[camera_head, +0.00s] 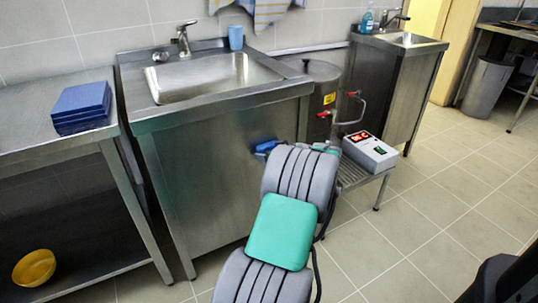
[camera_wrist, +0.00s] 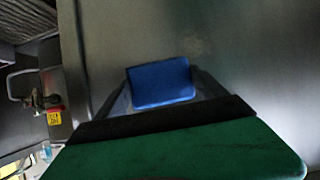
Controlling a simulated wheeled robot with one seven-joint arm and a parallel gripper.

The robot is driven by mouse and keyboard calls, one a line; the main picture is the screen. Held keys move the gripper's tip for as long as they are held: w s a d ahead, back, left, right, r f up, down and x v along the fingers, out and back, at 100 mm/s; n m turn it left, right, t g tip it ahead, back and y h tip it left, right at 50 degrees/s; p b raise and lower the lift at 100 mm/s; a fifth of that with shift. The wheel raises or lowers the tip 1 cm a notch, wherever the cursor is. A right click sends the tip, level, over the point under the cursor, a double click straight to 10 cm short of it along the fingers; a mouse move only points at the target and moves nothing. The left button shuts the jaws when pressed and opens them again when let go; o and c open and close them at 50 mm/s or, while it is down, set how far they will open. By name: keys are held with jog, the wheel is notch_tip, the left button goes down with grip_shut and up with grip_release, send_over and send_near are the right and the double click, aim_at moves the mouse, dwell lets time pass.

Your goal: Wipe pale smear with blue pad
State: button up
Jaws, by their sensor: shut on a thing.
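The blue pad (camera_wrist: 162,83) is held between the two fingers of my gripper (camera_wrist: 160,88) in the wrist view. It faces the grey metal front of the sink cabinet (camera_head: 205,165). I cannot tell whether the pad touches the metal. In the head view a bit of blue (camera_head: 266,147) shows past my arm at the cabinet's right side; my arm hides most of the gripper. A faint pale smear (camera_wrist: 195,43) seems to show on the metal just above the pad in the wrist view. I cannot make the smear out in the head view.
A low rack (camera_head: 350,178) right of the cabinet carries a white box with a red display (camera_head: 370,153). A steel stockpot (camera_head: 322,85) with a red-handled tap stands behind it. A steel table (camera_head: 50,140) stands left. Tiled floor (camera_head: 440,225) is clear on the right.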

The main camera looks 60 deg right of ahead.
jog(key=shift+r, duration=0.2)
jog(key=shift+s+a+f, duration=0.1)
jog(key=shift+s+a, duration=0.4)
jog(key=shift+s, duration=0.35)
jog(key=shift+s+a, duration=0.5)
jog(key=shift+s, duration=0.3)
jog(key=shift+s+a+f, duration=0.1)
jog(key=shift+s+a, duration=0.4)
jog(key=shift+s, duration=0.35)
jog(key=shift+s+a+b, duration=0.15)
jog(key=shift+s+a, duration=0.25)
jog(key=shift+s, duration=0.3)
jog(key=shift+s+a+b, duration=0.15)
jog(key=shift+s+a, duration=0.25)
jog(key=shift+s, duration=0.25)
